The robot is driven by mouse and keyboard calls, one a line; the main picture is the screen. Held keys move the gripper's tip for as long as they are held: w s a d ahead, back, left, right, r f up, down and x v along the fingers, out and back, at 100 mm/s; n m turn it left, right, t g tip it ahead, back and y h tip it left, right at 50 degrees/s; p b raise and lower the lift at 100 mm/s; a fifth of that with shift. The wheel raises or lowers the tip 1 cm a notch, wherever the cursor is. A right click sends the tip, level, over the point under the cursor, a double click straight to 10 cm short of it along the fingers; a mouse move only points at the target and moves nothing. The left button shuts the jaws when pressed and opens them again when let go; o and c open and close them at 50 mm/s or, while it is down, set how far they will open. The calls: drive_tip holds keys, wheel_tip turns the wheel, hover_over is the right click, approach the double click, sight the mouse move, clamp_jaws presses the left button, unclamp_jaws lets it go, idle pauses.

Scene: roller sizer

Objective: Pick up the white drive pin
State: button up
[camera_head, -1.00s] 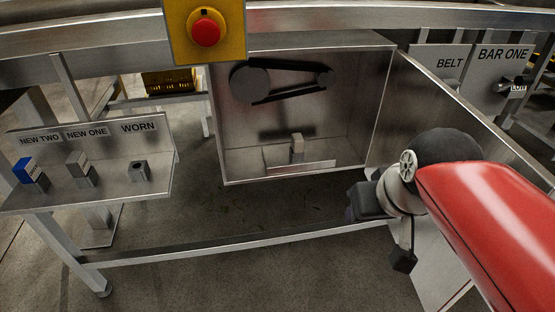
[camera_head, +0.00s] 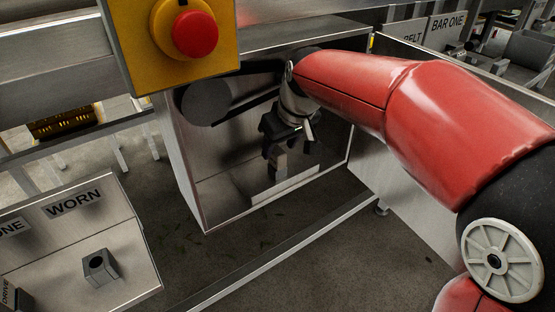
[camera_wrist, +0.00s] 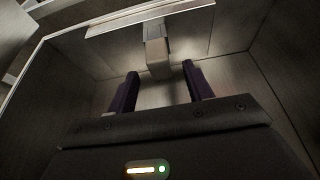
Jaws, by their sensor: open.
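The drive pin (camera_wrist: 157,56) is a pale, block-like piece standing in the open metal cabinet (camera_head: 192,165). In the wrist view its near end lies between the tips of my gripper (camera_wrist: 161,68). The two dark fingers are spread, with a gap showing on each side of the pin. In the head view my gripper (camera_head: 279,148) reaches down inside the cabinet over the pin and hides most of it. I cannot tell whether a finger touches it.
A pale ledge (camera_head: 285,186) runs along the cabinet's front edge. Cabinet walls stand close around my gripper. A red stop button (camera_head: 195,35) on a yellow box hangs at the upper left. An empty holder (camera_head: 100,267) sits on the shelf below the WORN label (camera_head: 75,203).

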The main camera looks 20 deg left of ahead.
sight(278, 151)
drive_tip(key=x, duration=0.3)
drive_tip(key=shift+f, duration=0.15)
drive_tip(key=shift+c, duration=0.3)
drive_tip(key=c, duration=1)
drive_tip(key=shift+r, duration=0.5)
drive_tip(key=v, duration=0.2)
drive_tip(key=shift+w+r, duration=0.1)
drive_tip(key=shift+r, duration=0.3)
drive_tip(key=s+d+b, duration=0.1)
drive_tip(key=s+d, duration=1)
drive_tip(key=d, duration=0.2)
drive_tip(key=shift+s+b, duration=0.15)
drive_tip(key=shift+b, duration=0.15)
